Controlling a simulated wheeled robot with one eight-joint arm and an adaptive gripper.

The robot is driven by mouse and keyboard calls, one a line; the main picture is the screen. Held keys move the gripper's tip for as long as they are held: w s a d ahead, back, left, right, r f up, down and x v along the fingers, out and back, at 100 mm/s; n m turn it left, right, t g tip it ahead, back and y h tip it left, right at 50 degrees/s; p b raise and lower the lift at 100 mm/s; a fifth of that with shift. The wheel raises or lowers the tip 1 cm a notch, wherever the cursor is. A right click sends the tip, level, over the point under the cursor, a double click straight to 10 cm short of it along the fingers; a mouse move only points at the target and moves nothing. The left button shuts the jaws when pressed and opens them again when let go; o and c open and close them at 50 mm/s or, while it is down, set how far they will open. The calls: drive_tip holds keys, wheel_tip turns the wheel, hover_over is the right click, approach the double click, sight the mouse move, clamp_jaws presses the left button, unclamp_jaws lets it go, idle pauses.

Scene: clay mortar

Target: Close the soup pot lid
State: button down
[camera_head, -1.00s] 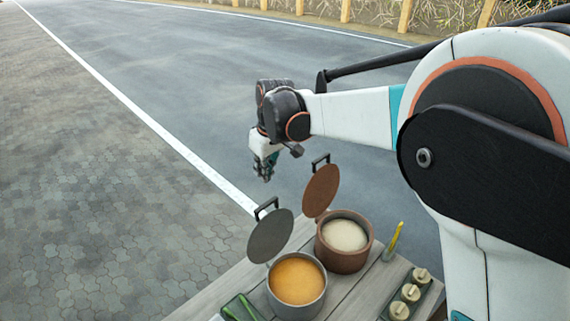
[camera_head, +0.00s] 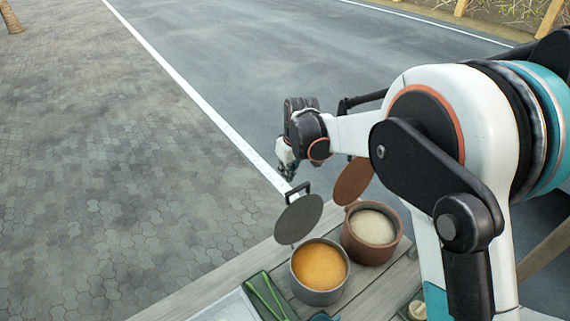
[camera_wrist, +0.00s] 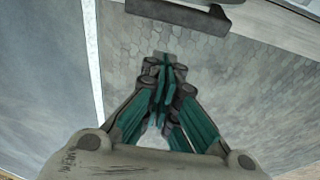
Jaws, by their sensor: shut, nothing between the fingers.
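The grey soup pot (camera_head: 320,290) with orange soup stands on the wooden table. Its round grey lid (camera_head: 298,219) stands tilted up, open, at the pot's far side, with a dark handle (camera_head: 298,188) at its top edge. My gripper (camera_head: 288,174) is shut and empty, beyond the lid and just above its handle in the picture. In the wrist view my gripper's teal fingers (camera_wrist: 165,75) are together over grey paving. A dark bar, apparently a lid handle (camera_wrist: 180,12), shows at the top edge there, apart from the fingers.
A brown pot (camera_head: 368,250) with white contents stands right of the soup pot, its brown lid (camera_head: 353,182) raised close to my wrist. A tray with green items (camera_head: 266,298) lies at the front left. Paving and road beyond the table are clear.

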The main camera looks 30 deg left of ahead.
drive_tip(key=shift+s+d+r, duration=0.1)
drive_tip(key=shift+s+d, duration=0.2)
drive_tip(key=shift+d, duration=0.25)
drive_tip(key=shift+s+d+r, duration=0.1)
drive_tip(key=shift+s+d, duration=0.2)
drive_tip(key=shift+d, duration=0.25)
drive_tip(key=shift+d, duration=0.1)
